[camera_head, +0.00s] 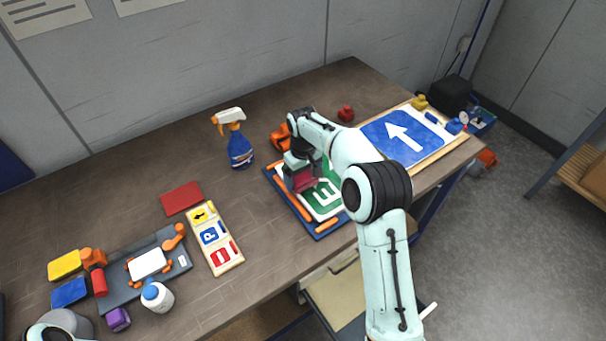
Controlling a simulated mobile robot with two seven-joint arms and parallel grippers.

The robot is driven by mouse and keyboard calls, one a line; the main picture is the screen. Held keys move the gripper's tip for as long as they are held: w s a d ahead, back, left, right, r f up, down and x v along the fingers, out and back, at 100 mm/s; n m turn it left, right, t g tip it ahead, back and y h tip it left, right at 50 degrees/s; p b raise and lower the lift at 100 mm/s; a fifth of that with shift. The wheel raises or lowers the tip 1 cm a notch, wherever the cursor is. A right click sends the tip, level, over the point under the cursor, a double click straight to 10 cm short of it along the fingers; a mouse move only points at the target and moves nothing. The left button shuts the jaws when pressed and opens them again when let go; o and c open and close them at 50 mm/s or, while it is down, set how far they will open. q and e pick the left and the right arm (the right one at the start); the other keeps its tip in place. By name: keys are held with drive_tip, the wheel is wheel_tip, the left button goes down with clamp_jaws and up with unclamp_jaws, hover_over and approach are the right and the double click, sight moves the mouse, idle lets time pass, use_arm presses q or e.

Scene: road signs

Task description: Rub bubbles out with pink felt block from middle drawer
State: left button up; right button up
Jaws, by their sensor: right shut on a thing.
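My right gripper (303,170) is shut on the pink felt block (299,182). It holds the block low over the green sign with white marking (325,200), at its left part; I cannot tell whether the block touches the face. The sign lies on a blue board with orange strips (323,231). My right arm covers the sign's right side. Bubbles are too small to make out. An open drawer (337,296) shows below the table's front edge, partly behind my right arm; I cannot tell which drawer it is. My left gripper is out of view.
A blue arrow sign (405,135) lies at right. A spray bottle (236,140) and an orange object (280,137) stand behind the board. A sample strip (214,237), red sheet (181,198) and grey tray (130,290) are left. The table's back left is clear.

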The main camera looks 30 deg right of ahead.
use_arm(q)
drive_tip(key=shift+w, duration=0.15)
use_arm(e)
drive_tip(key=shift+w, duration=0.15)
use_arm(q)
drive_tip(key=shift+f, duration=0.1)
use_arm(e)
drive_tip(key=shift+f, duration=0.6)
idle(0.3)
drive_tip(key=shift+w+r+p, duration=0.2)
drive_tip(key=shift+w+p, duration=0.15)
drive_tip(key=shift+p, duration=0.1)
drive_tip(key=shift+w+a+p, duration=0.15)
drive_tip(key=shift+w+p, duration=0.6)
drive_tip(key=shift+w, duration=0.35)
drive_tip(key=shift+w+f, duration=0.15)
drive_tip(key=shift+w, duration=0.05)
drive_tip(key=shift+w+a+f, duration=0.1)
drive_tip(key=shift+w, duration=0.75)
drive_tip(key=shift+w+a, duration=0.15)
drive_tip(key=shift+w, duration=2)
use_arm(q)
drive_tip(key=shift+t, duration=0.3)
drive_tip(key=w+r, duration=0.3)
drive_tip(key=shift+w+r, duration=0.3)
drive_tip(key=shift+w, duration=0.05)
use_arm(e)
drive_tip(key=shift+w, duration=0.1)
